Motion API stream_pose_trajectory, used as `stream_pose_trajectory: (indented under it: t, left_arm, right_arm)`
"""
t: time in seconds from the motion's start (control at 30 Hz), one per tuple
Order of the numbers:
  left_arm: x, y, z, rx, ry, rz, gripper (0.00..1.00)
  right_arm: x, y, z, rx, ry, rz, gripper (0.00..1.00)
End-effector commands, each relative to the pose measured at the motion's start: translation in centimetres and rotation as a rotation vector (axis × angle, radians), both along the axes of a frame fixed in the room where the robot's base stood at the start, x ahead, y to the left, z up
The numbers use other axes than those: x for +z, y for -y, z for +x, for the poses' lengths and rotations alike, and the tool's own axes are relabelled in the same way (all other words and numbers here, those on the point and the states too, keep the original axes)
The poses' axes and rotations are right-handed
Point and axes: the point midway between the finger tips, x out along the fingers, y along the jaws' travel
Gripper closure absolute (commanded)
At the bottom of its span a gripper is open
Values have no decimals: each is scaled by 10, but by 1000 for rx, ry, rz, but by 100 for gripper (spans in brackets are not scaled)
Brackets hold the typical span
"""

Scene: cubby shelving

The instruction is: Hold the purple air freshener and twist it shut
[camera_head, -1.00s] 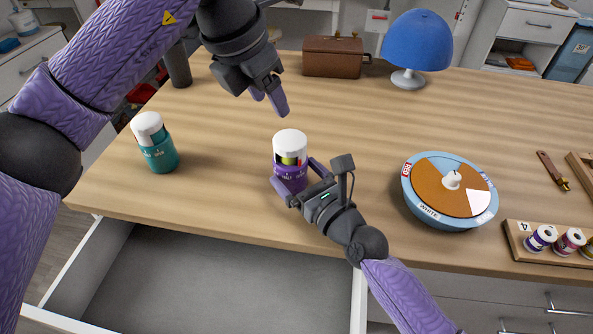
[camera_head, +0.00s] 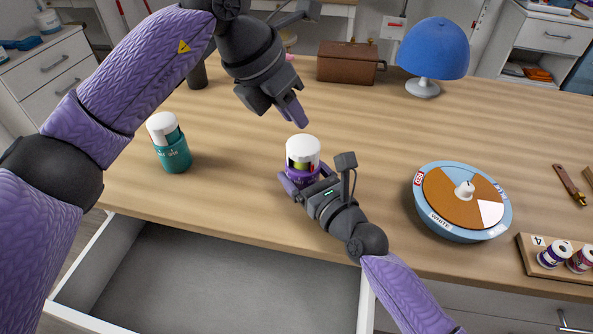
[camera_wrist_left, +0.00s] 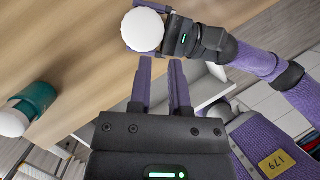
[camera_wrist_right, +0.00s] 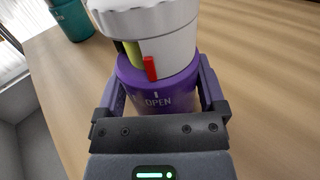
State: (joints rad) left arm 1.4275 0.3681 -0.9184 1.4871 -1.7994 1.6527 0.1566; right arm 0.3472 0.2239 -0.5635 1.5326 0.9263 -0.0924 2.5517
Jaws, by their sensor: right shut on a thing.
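The purple air freshener (camera_head: 302,157) stands upright on the table, with a white ribbed cap and a purple base. In the right wrist view the base (camera_wrist_right: 158,92) reads "OPEN", and a red tab and a yellow-green strip show in a gap under the cap (camera_wrist_right: 150,22). My right gripper (camera_head: 300,190) is shut on the purple base. My left gripper (camera_head: 295,116) is above and behind the cap in the head view. In the left wrist view its fingers (camera_wrist_left: 162,68) are apart and empty, just short of the white cap (camera_wrist_left: 143,30).
A teal air freshener (camera_head: 172,150) stands at the left. A round colour dial (camera_head: 440,222) and a spool rack (camera_head: 524,256) are at the right. A blue lamp (camera_head: 433,50) and a brown box (camera_head: 346,66) stand at the back. An open drawer (camera_head: 220,285) is below the front edge.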

Motion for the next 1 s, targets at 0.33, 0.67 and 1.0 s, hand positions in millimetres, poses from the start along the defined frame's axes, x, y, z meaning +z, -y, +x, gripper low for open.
stream_pose_trajectory:
  t: [0.33, 0.67, 1.0]
  left_arm:
    - [-81, 18, -58, 297, -298, -923, 100]
    - [-109, -52, -104, 842, -417, -1405, 100]
    - [-111, -50, -95, 943, -414, -1470, 100]
  right_arm:
    - [0, 0, 0, 0, -1, -1, 80]
    - [-1, 0, 0, 0, -1, -1, 80]
    - [0, 0, 0, 0, -1, -1, 80]
